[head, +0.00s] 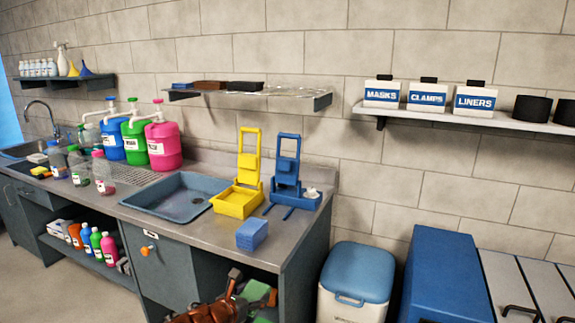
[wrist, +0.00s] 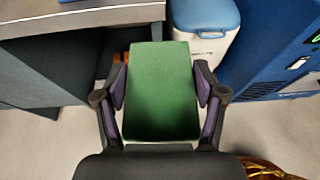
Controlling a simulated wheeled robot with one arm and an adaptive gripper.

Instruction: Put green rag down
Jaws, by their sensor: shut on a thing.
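The green rag (wrist: 160,90) looks like a thick folded block in the wrist view. My gripper (wrist: 160,84) is shut on it, with a dark finger pressed against its left and right sides. The rag is held up in front of the counter's end, with floor showing around it. Its underside is hidden. In the head view, green pieces show at the bottom edge beneath the counter, partly cut off; I cannot tell whether one of them is this rag.
The metal counter (head: 120,205) holds a blue sink (head: 178,200), a yellow wringer stand (head: 238,200), a blue stand (head: 287,180) and a blue block (head: 252,234). A white bin with a blue lid (head: 357,275) and a blue cabinet (head: 445,270) stand to its right.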

